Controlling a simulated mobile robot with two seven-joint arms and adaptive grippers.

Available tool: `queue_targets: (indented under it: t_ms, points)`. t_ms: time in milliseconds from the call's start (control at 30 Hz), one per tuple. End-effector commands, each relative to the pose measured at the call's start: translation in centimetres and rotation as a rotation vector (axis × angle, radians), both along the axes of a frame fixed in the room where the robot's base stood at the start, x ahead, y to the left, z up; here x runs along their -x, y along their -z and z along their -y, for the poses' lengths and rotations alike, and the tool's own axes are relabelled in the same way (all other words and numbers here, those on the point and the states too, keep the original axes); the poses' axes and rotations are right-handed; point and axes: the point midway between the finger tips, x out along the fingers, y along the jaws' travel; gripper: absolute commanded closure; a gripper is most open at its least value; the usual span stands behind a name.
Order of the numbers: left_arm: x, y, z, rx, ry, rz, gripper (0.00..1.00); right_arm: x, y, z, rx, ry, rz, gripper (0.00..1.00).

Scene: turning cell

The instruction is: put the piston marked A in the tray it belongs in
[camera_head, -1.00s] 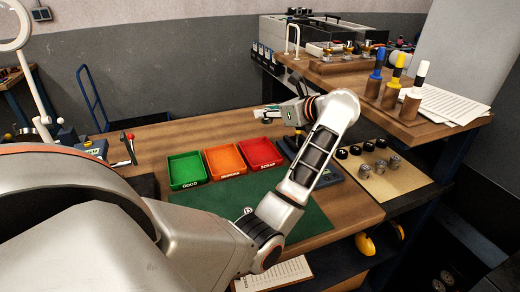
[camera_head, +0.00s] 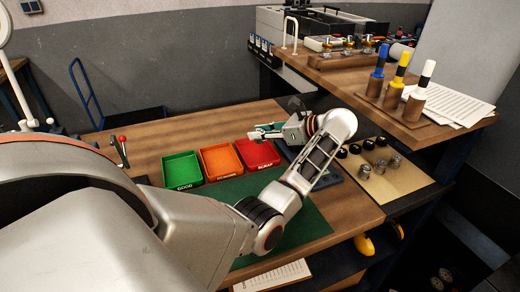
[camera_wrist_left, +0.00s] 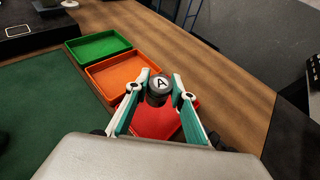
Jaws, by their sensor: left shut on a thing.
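My left gripper (camera_head: 261,132) is shut on a dark grey round piston marked A (camera_wrist_left: 159,90), held between the two fingertips in the left wrist view. In the head view I cannot make out the piston clearly. The gripper is above the red tray (camera_head: 257,155), whose label reads SCRAP; the tray also shows behind the piston in the wrist view (camera_wrist_left: 160,122). The orange tray (camera_head: 221,161) is in the middle, its label too small to read. The green tray (camera_head: 182,170), labelled GOOD, is at the left. My right gripper is not in view.
A green mat (camera_head: 305,215) lies in front of the trays, partly behind my arm. Several metal and black round parts stand on a tan board (camera_head: 405,185) at the right. A raised shelf with marker-like tools (camera_head: 382,60) stands behind. Bare wood lies behind the trays.

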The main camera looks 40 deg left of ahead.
Motion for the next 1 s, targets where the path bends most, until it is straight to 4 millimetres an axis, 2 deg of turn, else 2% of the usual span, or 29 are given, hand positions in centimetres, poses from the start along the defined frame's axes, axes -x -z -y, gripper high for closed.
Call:
queue_targets:
  t_ms: [100, 333, 600, 1000]
  points:
    - [0.1, 1.9, -0.1, -0.003, -0.001, -0.002, 1.00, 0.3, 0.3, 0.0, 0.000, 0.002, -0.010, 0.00]
    - [0.0, 3.8, 0.0, -0.002, 0.001, -0.001, 1.00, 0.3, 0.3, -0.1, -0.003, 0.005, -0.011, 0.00]
    - [0.0, 7.2, 0.0, -0.002, 0.000, 0.000, 1.00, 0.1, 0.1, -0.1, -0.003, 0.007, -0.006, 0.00]
    - [0.0, 7.6, 0.0, 0.000, 0.001, 0.001, 1.00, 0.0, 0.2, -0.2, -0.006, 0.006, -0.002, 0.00]
